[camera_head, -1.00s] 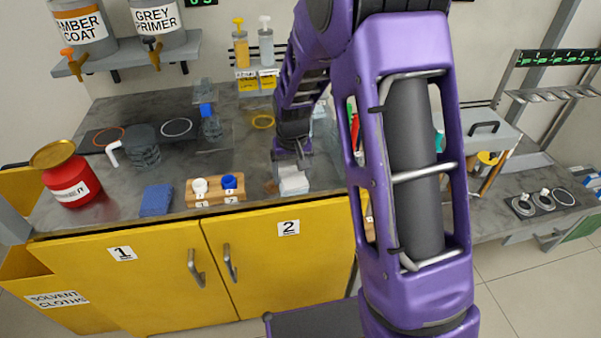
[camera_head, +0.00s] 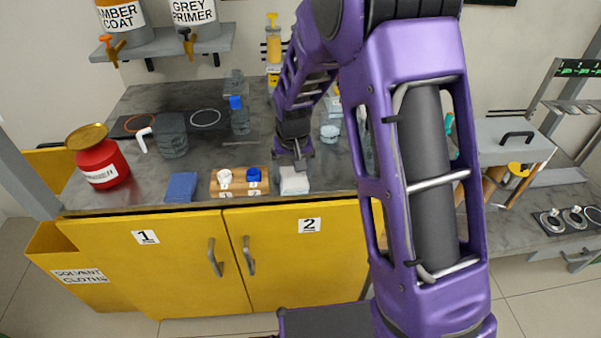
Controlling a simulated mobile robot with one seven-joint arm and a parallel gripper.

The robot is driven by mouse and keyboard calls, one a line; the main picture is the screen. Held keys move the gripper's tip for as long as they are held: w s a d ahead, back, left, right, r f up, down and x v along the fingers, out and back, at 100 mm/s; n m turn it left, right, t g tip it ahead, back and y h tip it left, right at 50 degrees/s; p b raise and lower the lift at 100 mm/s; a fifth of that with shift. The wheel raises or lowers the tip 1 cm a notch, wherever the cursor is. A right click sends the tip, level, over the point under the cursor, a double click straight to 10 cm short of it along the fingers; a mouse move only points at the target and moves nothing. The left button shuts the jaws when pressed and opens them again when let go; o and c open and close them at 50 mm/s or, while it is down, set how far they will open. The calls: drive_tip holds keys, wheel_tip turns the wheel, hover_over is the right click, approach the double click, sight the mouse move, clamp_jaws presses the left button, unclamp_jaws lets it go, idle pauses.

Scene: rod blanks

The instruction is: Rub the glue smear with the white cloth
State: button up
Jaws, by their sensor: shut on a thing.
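The white cloth (camera_head: 294,182) is a small folded pad at the front of the grey worktop (camera_head: 330,178), just right of the wooden block with the white and blue caps. My gripper (camera_head: 297,164) points down and is shut on the cloth from above. The cloth looks to be at the worktop surface, but I cannot tell how firmly it touches. I cannot make out the glue smear; it may be hidden under the cloth or gripper.
The wooden block (camera_head: 240,184) stands close left of the cloth. A blue sponge-like block (camera_head: 181,187), a red can (camera_head: 101,160) and a dark mug (camera_head: 172,137) are farther left. A clear bottle (camera_head: 239,117) stands behind. My arm hides part of the worktop to the right.

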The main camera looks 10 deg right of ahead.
sight(330, 179)
drive_tip(key=shift+s+a+f, duration=0.1)
drive_tip(key=shift+a+f, duration=0.05)
drive_tip(key=shift+a, duration=0.9)
drive_tip(key=shift+d, duration=0.1)
drive_tip(key=shift+d+r, duration=0.2)
drive_tip(key=shift+d, duration=1.65)
drive_tip(key=shift+d+f, duration=0.15)
drive_tip(key=shift+d, duration=3.8)
